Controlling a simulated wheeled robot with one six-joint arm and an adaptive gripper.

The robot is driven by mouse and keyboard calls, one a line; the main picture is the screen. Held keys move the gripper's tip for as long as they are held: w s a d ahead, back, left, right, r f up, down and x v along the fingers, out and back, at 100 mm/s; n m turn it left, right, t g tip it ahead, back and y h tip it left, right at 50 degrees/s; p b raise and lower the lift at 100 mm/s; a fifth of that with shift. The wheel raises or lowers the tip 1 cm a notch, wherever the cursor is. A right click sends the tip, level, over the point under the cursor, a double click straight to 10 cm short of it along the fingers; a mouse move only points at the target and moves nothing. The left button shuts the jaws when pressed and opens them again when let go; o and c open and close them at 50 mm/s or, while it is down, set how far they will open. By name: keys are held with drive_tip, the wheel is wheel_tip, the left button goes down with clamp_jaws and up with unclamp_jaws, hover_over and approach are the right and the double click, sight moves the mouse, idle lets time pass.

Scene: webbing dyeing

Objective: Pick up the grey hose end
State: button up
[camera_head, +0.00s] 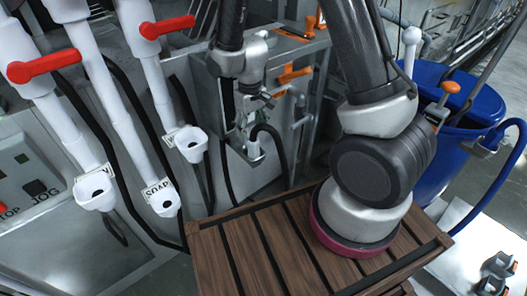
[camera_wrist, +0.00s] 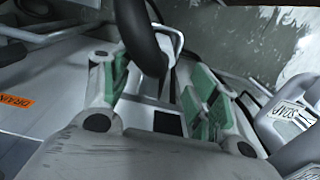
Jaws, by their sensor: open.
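The grey hose end (camera_head: 254,151) stands upright in the middle of the head view, at a holder on the side of the grey metal machine. A black hose (camera_head: 277,140) arches from it and hangs down to the right. My gripper (camera_head: 252,115) points down just above the hose end. In the wrist view, my gripper (camera_wrist: 161,88) has its green-padded fingers apart. The black hose (camera_wrist: 143,38) runs down toward the gap between them. I cannot tell whether any finger touches it. The grey hose end is not clear in the wrist view.
White pipes with red handles (camera_head: 168,27) and labelled white cups (camera_head: 165,203) stand at left. A slatted wooden platform (camera_head: 245,250) is in front, under my arm's base. A blue barrel (camera_head: 455,125) is at right. An orange handle (camera_head: 294,75) is close beside the gripper.

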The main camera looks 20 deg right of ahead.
sight(254, 147)
wheel_tip(254, 147, down, 8)
drive_tip(key=shift+s+d+f, duration=0.15)
drive_tip(key=shift+f, duration=0.05)
drive_tip(key=c, duration=1.2)
drive_tip(key=shift+c, duration=0.2)
